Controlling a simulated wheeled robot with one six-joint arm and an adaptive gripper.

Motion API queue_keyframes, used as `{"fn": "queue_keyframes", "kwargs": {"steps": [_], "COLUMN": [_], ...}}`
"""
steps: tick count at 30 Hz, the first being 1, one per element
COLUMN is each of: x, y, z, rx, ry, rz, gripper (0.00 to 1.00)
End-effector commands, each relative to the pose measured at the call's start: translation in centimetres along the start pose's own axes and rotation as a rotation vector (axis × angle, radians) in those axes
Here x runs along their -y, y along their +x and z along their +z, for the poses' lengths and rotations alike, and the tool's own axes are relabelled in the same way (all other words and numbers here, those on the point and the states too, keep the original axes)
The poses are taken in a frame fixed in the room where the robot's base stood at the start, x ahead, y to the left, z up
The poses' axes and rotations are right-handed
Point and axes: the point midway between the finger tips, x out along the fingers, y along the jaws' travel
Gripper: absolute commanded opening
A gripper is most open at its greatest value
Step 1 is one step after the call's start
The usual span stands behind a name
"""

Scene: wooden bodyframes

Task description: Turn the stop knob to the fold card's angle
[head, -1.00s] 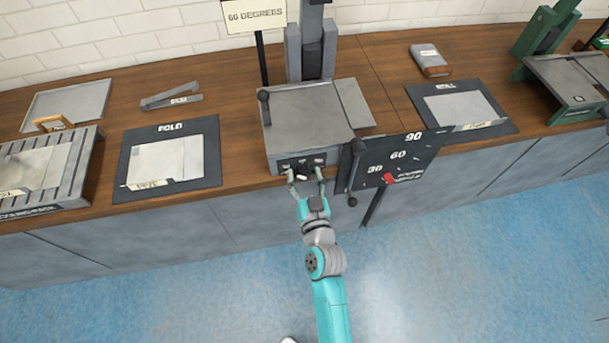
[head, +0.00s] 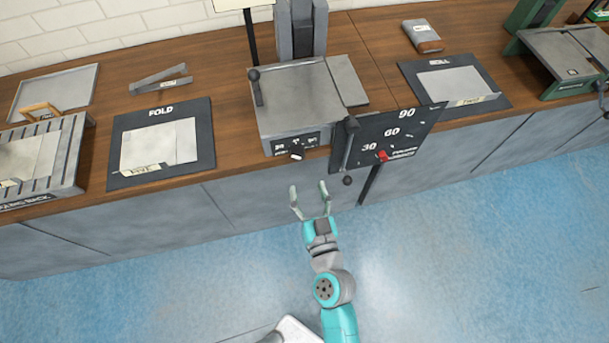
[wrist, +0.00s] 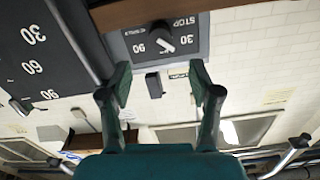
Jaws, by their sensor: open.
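A dark angle board (head: 390,138) marked 30, 60 and 90, with a red marker (head: 383,156), juts out right of the machine. The fold mat (head: 200,178) lies left. The floor in front is clear.

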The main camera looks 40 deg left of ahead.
Motion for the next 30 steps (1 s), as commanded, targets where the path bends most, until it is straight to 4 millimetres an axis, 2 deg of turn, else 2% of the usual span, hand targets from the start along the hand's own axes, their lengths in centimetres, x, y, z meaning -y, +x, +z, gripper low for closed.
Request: {"fn": "queue_keyframes", "kwargs": {"steps": [6, 17, 25, 30], "x": [0.0, 0.0, -0.1, -0.1], "y": [-1.4, -1.4, -0.6, 1.6], "z": [-0.1, -0.1, -0.6, -0.7], "rx": [-0.001, -0.001, -0.001, -0.003], "ry": [0.000, 0.000, 0.000, -0.001], "rz": [0.000, 0.000, 0.000, -0.001], "gripper": [0.63, 0.63, 0.63, 0.63]}}
